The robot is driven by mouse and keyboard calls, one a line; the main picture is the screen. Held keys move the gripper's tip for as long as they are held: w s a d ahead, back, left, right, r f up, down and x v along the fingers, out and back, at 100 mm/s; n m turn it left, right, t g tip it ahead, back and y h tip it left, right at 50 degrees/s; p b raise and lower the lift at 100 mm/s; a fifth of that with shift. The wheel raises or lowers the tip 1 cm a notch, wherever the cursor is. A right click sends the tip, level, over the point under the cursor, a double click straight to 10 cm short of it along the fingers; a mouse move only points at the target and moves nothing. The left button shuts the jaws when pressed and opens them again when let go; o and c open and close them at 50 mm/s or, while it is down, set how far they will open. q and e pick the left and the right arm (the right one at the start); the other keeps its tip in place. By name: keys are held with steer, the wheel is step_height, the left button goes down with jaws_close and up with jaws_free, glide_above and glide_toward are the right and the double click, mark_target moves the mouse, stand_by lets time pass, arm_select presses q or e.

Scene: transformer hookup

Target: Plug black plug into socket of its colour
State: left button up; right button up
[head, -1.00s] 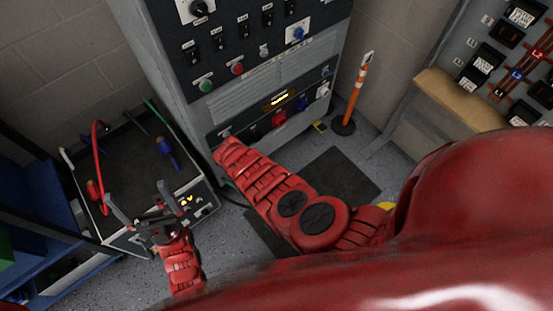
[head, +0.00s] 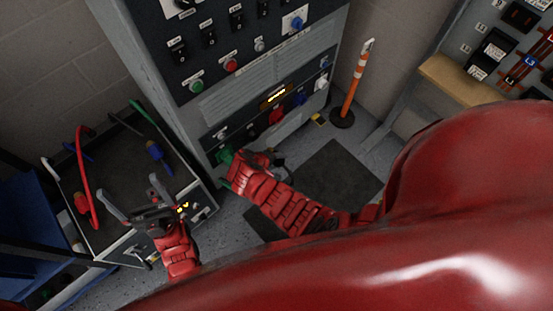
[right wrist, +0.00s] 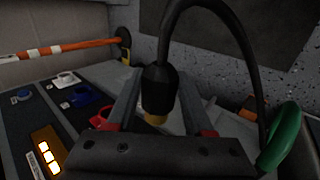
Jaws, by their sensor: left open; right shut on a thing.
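The black plug (right wrist: 158,90) is held between the fingers of my right gripper (right wrist: 158,112) in the right wrist view. Its brass-coloured end points down toward the gripper base in the picture, and a black cable loops up from it. In the head view my right gripper (head: 270,158) is by the lower part of the cabinet front, and the plug there is hard to make out. The cabinet's socket row shows red (head: 276,115), blue (head: 300,98), white (head: 322,83) and green (head: 225,156). My left gripper (head: 130,192) is open and empty.
A cart (head: 125,165) at left holds red and blue plugs with leads; my left gripper is over its front edge. An orange-and-white post (head: 355,85) stands right of the cabinet. A dark mat (head: 340,175) lies on the floor.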

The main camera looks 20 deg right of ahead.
steer(key=shift+w+a+f+b, duration=0.1)
steer(key=shift+w+a+b, duration=0.2)
steer(key=shift+w+b, duration=0.35)
steer(key=shift+w+a+f+b, duration=0.1)
steer(key=shift+w+a+b, duration=0.15)
steer(key=shift+w+b, duration=0.4)
steer(key=shift+w+a+r+b, duration=0.1)
steer(key=shift+w+a+b, duration=0.15)
steer(key=shift+w, duration=0.4)
steer(key=shift+w+a+b, duration=0.15)
steer(key=shift+w+b, duration=0.15)
steer(key=shift+w, duration=0.3)
steer(key=shift+w+a+r, duration=0.1)
steer(key=shift+w+r, duration=0.05)
steer(key=shift+w, duration=0.1)
steer(key=shift+w+a+b, duration=0.3)
steer(key=shift+w+b, duration=0.5)
steer(key=shift+b, duration=0.05)
steer(key=shift+w+a+b, duration=0.25)
steer(key=shift+w+b, duration=0.55)
steer(key=o, duration=1.6)
steer(key=shift+c, duration=0.2)
steer(key=shift+a+r, duration=0.1)
